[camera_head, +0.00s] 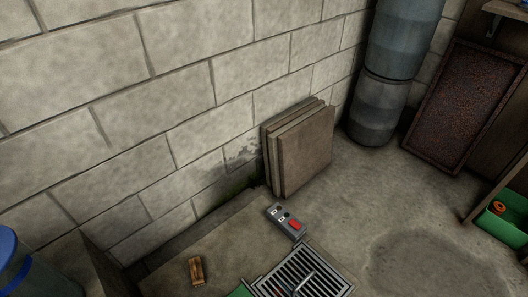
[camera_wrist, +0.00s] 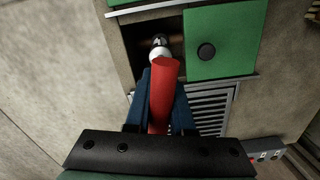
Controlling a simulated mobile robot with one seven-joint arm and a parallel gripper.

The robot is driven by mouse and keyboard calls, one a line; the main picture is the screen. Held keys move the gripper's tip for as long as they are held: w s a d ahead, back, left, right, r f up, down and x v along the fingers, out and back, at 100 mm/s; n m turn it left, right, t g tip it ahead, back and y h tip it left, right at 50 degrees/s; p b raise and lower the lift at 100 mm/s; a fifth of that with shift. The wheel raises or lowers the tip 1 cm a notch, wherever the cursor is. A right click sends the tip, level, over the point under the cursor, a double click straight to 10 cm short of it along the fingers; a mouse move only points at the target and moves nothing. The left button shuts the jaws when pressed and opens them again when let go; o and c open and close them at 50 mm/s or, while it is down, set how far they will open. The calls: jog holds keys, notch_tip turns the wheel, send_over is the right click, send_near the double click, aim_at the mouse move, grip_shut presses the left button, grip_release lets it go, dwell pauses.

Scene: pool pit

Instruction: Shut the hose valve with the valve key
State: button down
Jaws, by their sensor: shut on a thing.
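My gripper (camera_wrist: 164,84) is shut on a red bar-shaped thing (camera_wrist: 164,95), which looks like the valve key, in the wrist view. The red part lies between the two blue fingers and points away from my wrist. At its far end is a pale round piece (camera_wrist: 160,54) with a dark metal piece beyond it, in front of a dark opening. A brownish pipe-like part (camera_wrist: 177,46) shows dimly in that opening. I cannot tell whether the key touches the valve, or how the valve is set. My gripper cannot be made out in the head view.
A green door (camera_wrist: 225,40) with a black knob is right of the opening. A slatted grate (camera_wrist: 211,108) lies beside it; a grate (camera_head: 276,289) also shows in the head view. A grey box (camera_head: 287,222) with a red switch, slabs (camera_head: 307,150) and a wooden block (camera_head: 196,270) stand near the wall.

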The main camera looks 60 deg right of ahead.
notch_tip(320, 180, up, 6)
jog(key=p, duration=0.5)
jog(key=shift+f, duration=0.15)
